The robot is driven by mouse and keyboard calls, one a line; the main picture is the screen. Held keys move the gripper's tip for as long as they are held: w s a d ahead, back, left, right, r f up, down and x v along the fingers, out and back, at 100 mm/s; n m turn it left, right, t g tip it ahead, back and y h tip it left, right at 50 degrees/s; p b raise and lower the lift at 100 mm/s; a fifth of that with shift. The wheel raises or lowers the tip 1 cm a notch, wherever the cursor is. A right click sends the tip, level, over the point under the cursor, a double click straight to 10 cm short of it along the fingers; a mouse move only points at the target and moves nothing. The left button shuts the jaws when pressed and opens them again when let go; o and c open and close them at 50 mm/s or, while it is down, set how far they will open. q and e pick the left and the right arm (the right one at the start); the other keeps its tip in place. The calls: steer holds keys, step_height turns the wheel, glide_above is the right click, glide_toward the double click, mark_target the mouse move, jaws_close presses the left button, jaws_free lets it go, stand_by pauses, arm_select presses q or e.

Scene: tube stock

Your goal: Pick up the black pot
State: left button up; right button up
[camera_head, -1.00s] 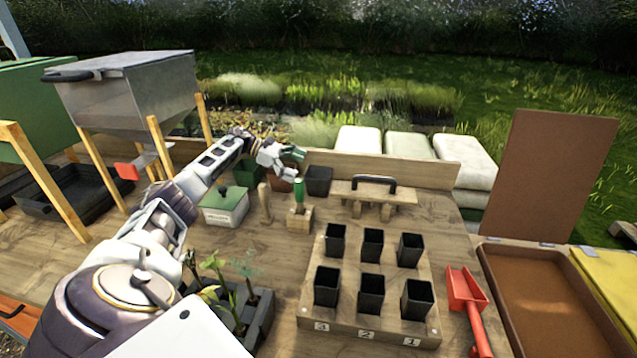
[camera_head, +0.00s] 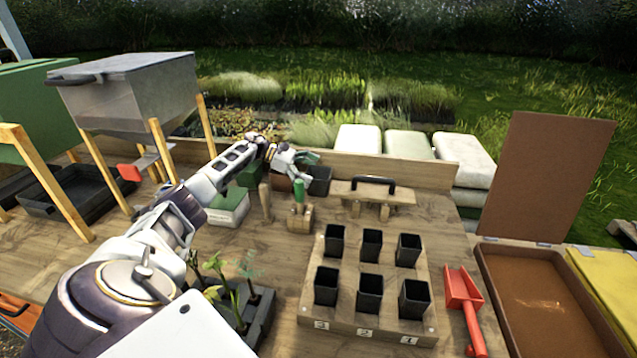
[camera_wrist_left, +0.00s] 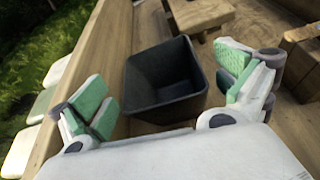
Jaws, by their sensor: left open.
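The black pot (camera_head: 320,181) stands at the back of the bench, next to the rear board. In the left wrist view the pot (camera_wrist_left: 165,82) is square, empty and open at the top. My left gripper (camera_head: 297,164) is over the pot's left side in the head view. In the left wrist view my left gripper (camera_wrist_left: 165,110) is open, with one green-padded finger on each side of the pot. The pot lies between the fingers; I cannot tell whether either pad touches it. My right gripper is not in view.
A green-handled tool in a wooden block (camera_head: 300,218) stands just in front. A wooden float with a black handle (camera_head: 372,192) is right of the pot. A board (camera_head: 318,246) with several small black pots stands nearer. A white-green box (camera_head: 228,208) is at left.

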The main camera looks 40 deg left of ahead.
arm_select(q)
steer(key=shift+f, duration=0.2)
steer(key=c, duration=0.4)
steer(key=shift+s, duration=0.1)
steer(key=c, duration=0.6)
steer(key=shift+o, duration=0.2)
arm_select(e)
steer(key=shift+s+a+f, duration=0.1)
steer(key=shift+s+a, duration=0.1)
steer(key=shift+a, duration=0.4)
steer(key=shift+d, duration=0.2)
arm_select(q)
steer(key=shift+r, duration=0.1)
steer(key=shift+a+r, duration=0.1)
steer(key=shift+r, duration=0.35)
step_height(320, 180, up, 27)
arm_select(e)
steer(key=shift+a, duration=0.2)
